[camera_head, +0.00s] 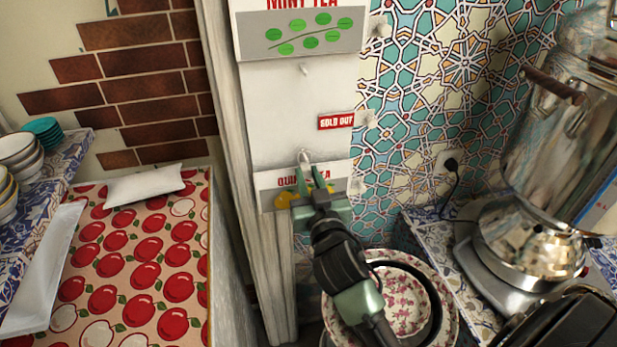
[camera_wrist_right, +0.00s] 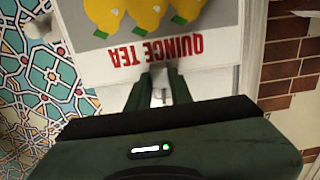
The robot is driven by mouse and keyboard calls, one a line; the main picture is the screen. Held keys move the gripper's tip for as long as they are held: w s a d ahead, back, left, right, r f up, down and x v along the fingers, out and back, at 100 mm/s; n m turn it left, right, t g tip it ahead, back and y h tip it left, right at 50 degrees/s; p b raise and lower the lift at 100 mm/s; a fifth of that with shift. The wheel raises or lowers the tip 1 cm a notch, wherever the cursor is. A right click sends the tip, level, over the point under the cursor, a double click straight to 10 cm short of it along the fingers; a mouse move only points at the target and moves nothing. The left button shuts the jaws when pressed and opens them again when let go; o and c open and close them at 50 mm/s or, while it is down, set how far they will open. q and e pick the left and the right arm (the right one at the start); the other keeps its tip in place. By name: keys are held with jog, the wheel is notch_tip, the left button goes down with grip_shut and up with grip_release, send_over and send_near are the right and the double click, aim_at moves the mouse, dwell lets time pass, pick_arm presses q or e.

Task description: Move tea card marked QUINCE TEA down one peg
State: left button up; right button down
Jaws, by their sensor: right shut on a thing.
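The QUINCE TEA card (camera_head: 268,189) is white and grey with red lettering and yellow fruit, at the lower end of the white board. My right gripper (camera_head: 313,180) is at its upper edge and partly hides it. In the right wrist view the card (camera_wrist_right: 175,42) appears upside down, and my right gripper (camera_wrist_right: 160,78) is shut on its edge beside the lettering. A peg (camera_head: 303,155) shows just above the card. Another peg (camera_head: 303,69) sticks out of the bare board higher up. My left gripper is not in view.
The MINT TEA card (camera_head: 300,38) hangs at the top of the board. A red SOLD OUT tag (camera_head: 336,121) is at the right. A samovar (camera_head: 545,190) stands right, and stacked plates (camera_head: 445,300) lie below my right arm. An apple-patterned surface (camera_head: 130,260) is left.

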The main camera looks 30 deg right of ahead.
jog(key=c, duration=1.2)
grip_release()
jog(key=b+v, duration=0.2)
jog(key=v, duration=0.5)
jog(key=shift+s, duration=0.4)
jog(key=shift+a, duration=0.1)
